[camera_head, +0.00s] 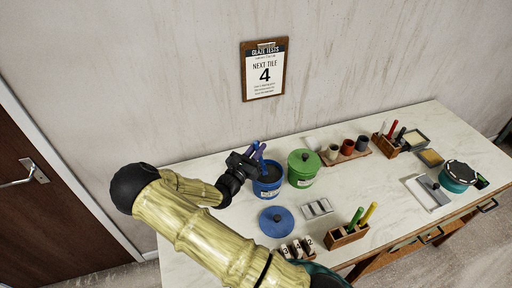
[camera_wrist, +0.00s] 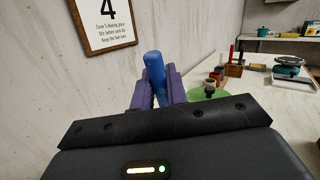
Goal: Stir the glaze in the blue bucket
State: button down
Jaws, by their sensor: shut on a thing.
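The blue bucket (camera_head: 267,190) stands open on the white counter, with dark glaze (camera_head: 268,174) inside. Its round blue lid (camera_head: 277,221) with a dark knob lies flat in front of it. My gripper (camera_head: 260,153) is over the bucket, its purple fingers shut on a blue stick. In the wrist view the blue stick's rounded top (camera_wrist: 154,66) stands up between the fingers of my gripper (camera_wrist: 157,96). The stick's lower end is hidden, so I cannot tell how deep it reaches.
A lidded green bucket (camera_head: 302,169) stands close on the right of the blue one. A grey tray (camera_head: 317,208) and a wooden holder with green and yellow sticks (camera_head: 346,237) lie in front. Cups (camera_head: 347,147) stand behind. A notice (camera_head: 264,70) hangs on the wall.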

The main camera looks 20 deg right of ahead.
jog(key=shift+d+f+b, duration=0.25)
jog(key=shift+f+b, duration=0.4)
jog(key=shift+f, duration=0.65)
jog(key=shift+d+f+b, duration=0.25)
jog(key=shift+f+b, duration=0.35)
jog(key=shift+f, duration=0.65)
jog(key=shift+a, duration=0.1)
